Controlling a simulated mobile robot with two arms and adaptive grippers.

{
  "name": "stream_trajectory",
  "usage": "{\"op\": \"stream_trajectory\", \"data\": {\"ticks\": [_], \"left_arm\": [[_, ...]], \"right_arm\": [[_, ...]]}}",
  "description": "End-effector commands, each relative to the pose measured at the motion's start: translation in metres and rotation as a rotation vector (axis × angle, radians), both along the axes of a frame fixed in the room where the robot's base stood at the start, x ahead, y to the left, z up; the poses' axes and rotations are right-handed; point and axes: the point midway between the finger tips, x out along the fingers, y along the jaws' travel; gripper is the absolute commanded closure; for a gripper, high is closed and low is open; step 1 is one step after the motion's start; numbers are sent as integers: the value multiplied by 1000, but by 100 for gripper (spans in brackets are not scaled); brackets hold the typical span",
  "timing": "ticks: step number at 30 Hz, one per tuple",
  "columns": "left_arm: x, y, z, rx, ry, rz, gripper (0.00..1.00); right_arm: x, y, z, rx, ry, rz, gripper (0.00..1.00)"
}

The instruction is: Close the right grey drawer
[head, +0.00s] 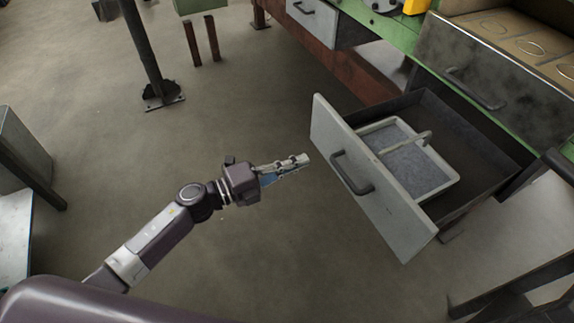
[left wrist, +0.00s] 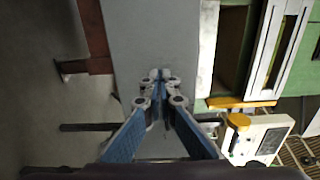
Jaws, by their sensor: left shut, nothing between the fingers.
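The right grey drawer (head: 372,180) is pulled out from under the green bench in the head view. Its light grey front has a dark handle (head: 350,172) and faces left towards my left gripper. A pale tray (head: 440,185) with a grey inside and a bar across it sits in the drawer. My left gripper (head: 304,160) is shut and empty, just left of the drawer front, with a small gap seeming to remain. In the left wrist view, the shut fingertips (left wrist: 160,75) point at a plain grey surface; contact cannot be told. My right gripper is not seen.
Another grey drawer (head: 313,18) is at the top, under the green bench. A dark-fronted unit (head: 490,80) with a handle is above the open drawer. A dark post (head: 145,50) stands at upper left. The floor around my left arm is clear.

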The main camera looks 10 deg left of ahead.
Motion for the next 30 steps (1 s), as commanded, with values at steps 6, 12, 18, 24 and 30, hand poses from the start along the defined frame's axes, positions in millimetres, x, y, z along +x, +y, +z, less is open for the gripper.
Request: {"op": "stream_trajectory", "data": {"ticks": [6,12,18,24,30], "left_arm": [[29,-39,1,-3,-1,1,100],[45,-61,0,-2,1,3,100],[50,-68,-1,0,2,3,100],[51,-69,-1,0,2,3,100],[51,-69,-1,0,2,3,100]], "right_arm": [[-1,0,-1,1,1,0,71],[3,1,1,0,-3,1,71],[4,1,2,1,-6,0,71],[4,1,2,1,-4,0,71],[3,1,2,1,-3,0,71]]}}
